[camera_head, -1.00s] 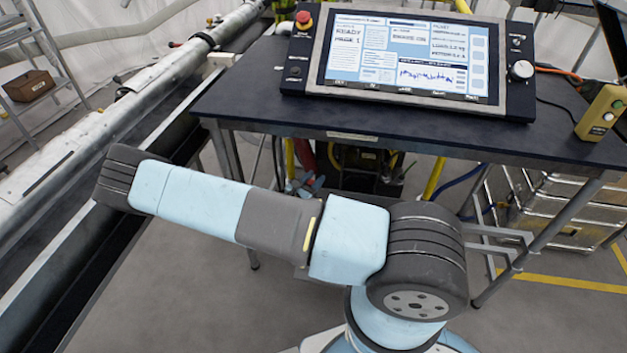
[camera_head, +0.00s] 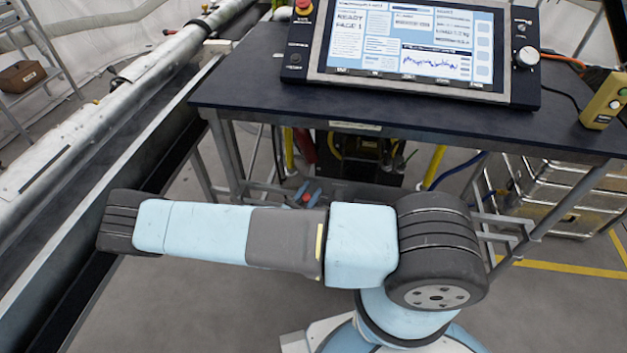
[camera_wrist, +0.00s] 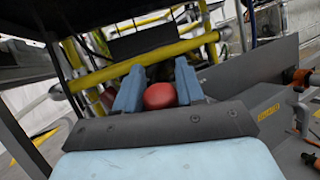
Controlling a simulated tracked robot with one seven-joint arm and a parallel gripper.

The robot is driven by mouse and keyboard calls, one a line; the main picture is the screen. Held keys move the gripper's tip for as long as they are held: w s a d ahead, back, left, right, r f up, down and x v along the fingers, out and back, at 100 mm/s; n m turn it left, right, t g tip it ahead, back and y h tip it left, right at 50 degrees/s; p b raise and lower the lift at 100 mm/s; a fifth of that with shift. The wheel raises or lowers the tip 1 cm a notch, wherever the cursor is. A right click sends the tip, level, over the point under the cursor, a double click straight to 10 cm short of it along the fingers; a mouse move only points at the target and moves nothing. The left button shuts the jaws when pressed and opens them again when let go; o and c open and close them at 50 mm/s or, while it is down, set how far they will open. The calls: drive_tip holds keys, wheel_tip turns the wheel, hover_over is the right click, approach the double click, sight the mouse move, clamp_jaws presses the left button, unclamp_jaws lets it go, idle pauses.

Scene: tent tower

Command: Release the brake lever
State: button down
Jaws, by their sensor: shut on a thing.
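A red rounded knob (camera_wrist: 159,96), which I take for the end of the brake lever, sits between the two blue-grey fingers of my gripper (camera_wrist: 157,82) in the wrist view. The fingers are shut on it. The lever's shaft cannot be made out. In the head view, my gripper (camera_head: 309,190) shows small under the black table, with a bit of red between the blue fingers. My arm hides much of the area below it.
A black table (camera_head: 400,118) with a screen console (camera_head: 405,40) stands above my gripper. Yellow tubes (camera_wrist: 140,62) cross just beyond the fingers. A long metal pipe (camera_head: 75,135) runs along the left. Metal cases (camera_head: 565,185) stand at the right.

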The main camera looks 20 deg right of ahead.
drive_tip(key=shift+s+a+f+m+t+h, duration=0.1)
drive_tip(key=shift+s+a+f+m+h, duration=0.3)
drive_tip(key=shift+s, duration=0.35)
drive_tip(key=shift+s+a+f+m+t+h, duration=0.1)
drive_tip(key=shift+s+a+f+m+h, duration=0.15)
drive_tip(key=shift+s+a+f+h, duration=0.4)
drive_tip(key=shift+s+a+f+m+t+h, duration=0.1)
drive_tip(key=shift+s+a+f+m+h, duration=0.2)
drive_tip(key=shift+s, duration=0.55)
drive_tip(key=c, duration=1)
unclamp_jaws()
drive_tip(key=shift+o, duration=1.1)
drive_tip(key=shift+d, duration=0.15)
drive_tip(key=shift+s, duration=0.1)
drive_tip(key=v, duration=1.4)
